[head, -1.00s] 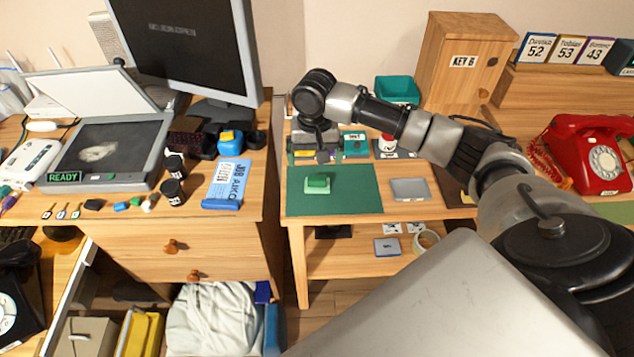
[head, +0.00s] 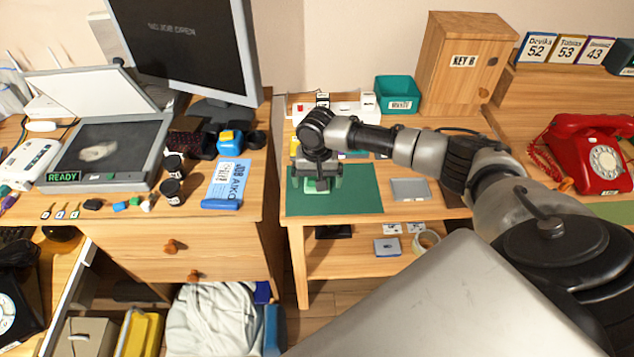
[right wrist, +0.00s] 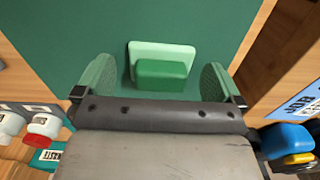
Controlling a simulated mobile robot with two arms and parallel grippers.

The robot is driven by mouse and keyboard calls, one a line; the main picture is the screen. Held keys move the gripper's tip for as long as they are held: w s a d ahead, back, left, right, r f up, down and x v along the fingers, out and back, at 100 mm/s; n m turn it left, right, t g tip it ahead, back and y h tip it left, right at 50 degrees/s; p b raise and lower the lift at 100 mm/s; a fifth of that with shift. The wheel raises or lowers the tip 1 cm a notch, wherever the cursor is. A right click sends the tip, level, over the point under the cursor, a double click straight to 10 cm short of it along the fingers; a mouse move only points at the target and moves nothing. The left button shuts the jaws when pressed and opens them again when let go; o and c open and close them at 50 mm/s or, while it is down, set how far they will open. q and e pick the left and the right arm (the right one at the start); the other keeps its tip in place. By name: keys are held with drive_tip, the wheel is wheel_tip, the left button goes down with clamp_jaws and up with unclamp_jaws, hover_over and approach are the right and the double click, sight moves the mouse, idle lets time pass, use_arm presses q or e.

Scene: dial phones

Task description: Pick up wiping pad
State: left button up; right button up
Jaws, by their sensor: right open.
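The wiping pad (right wrist: 163,62) is a light green slab with a darker green block as its grip, lying on the dark green mat (head: 352,190). In the head view the pad (head: 318,185) is mostly hidden under my right gripper (head: 316,184). In the right wrist view my right gripper (right wrist: 158,92) is open, with one green-padded finger on each side of the pad's block. Neither finger appears to touch the block. My left gripper is not in view.
A grey tray (head: 410,189) lies on the mat's right. A teal bin (head: 398,95) and a wooden key box (head: 462,62) stand behind. The desk (head: 250,185) with a monitor (head: 190,45) is at left. A red phone (head: 597,152) is at right.

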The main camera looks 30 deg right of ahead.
drive_tip(key=shift+c, duration=0.5)
drive_tip(key=c, duration=0.9)
drive_tip(key=shift+r, duration=0.55)
wheel_tip(320, 180, up, 3)
drive_tip(key=shift+f, duration=0.15)
drive_tip(key=s+r, duration=0.2)
drive_tip(key=s, duration=0.2)
drive_tip(key=s+r, duration=0.2)
drive_tip(key=s, duration=0.1)
drive_tip(key=s+r, duration=0.3)
drive_tip(key=s, duration=0.1)
drive_tip(key=shift+s+d+r+p, duration=0.1)
drive_tip(key=shift+s+d+p, duration=0.25)
drive_tip(key=shift+d, duration=0.05)
